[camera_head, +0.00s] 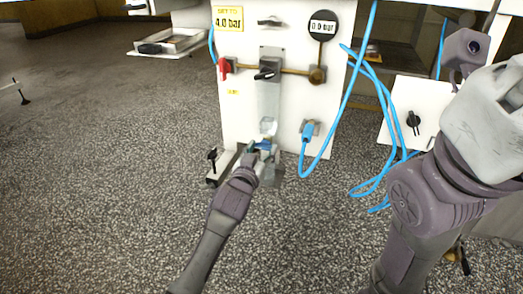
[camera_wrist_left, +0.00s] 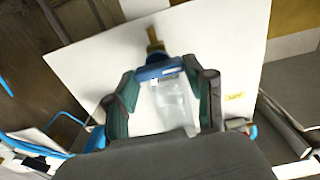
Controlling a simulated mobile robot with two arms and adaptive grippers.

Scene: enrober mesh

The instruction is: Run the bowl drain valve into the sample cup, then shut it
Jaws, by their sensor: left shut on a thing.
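The clear bowl (camera_head: 268,100) hangs under a black knob on the upright white panel (camera_head: 295,95). My left gripper (camera_head: 262,148) is at the bowl's lower end, shut on a blue part, apparently the drain valve (camera_head: 264,144). In the left wrist view, the fingers (camera_wrist_left: 160,80) close on this blue valve (camera_wrist_left: 158,70). A brass piece (camera_wrist_left: 155,42) sits beyond it, and the clear bowl (camera_wrist_left: 173,100) shows between the fingers. I cannot make out the sample cup for sure; my gripper hides part of the area below the valve. My right gripper is out of frame; only its arm shows.
A gauge (camera_head: 322,26) reads 0.0 bar, beside a yellow label (camera_head: 228,18) saying "SET TO 4.0 bar". A red handle (camera_head: 224,68) is at the panel's left. Blue hose (camera_head: 378,150) loops at the right. The floor (camera_head: 100,170) at the left is mostly clear.

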